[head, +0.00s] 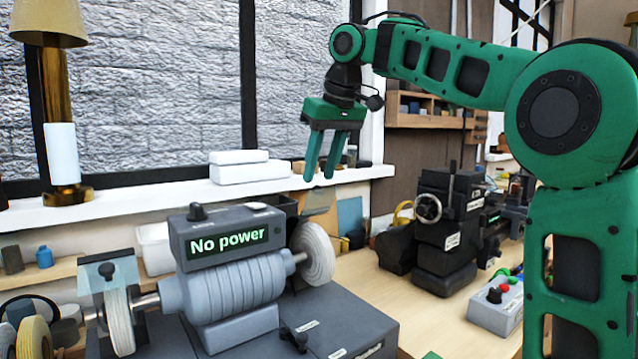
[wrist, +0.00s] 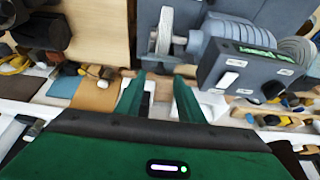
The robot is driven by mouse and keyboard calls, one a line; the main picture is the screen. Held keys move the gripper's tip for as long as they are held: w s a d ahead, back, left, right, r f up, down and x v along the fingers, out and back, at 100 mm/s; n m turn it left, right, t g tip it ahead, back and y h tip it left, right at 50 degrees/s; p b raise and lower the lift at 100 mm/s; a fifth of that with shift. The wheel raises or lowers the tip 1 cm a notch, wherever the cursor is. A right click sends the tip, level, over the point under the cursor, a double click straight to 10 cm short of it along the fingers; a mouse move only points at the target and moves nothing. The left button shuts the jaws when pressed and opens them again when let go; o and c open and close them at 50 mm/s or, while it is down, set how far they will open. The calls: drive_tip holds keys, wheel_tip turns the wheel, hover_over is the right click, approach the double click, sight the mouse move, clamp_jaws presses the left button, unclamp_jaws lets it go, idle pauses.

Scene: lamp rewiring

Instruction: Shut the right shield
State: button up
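The grey bench grinder (head: 222,290) has a pale wheel at each end, and its display reads "No power". The right shield (head: 319,202) is a small see-through plate, tilted up above the right wheel (head: 315,253). The left shield (head: 108,273) is a clear bluish plate over the left wheel (head: 119,322). My gripper (head: 319,178) points down, open and empty, with its fingertips just above the right shield. In the wrist view my gripper (wrist: 160,82) has a clear gap between its fingers, and the right wheel (wrist: 164,30) lies beyond. I cannot make out the shield clearly there.
A brass lamp (head: 60,110) and white boxes (head: 248,167) stand on the windowsill. A black lathe-like machine (head: 440,225) and a button box (head: 497,303) are to the right. Bare wooden bench (head: 385,285) lies between the grinder and that machine.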

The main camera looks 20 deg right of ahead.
sight(319, 201)
drive_tip(key=shift+x, duration=1.55)
drive_tip(key=shift+d, duration=0.1)
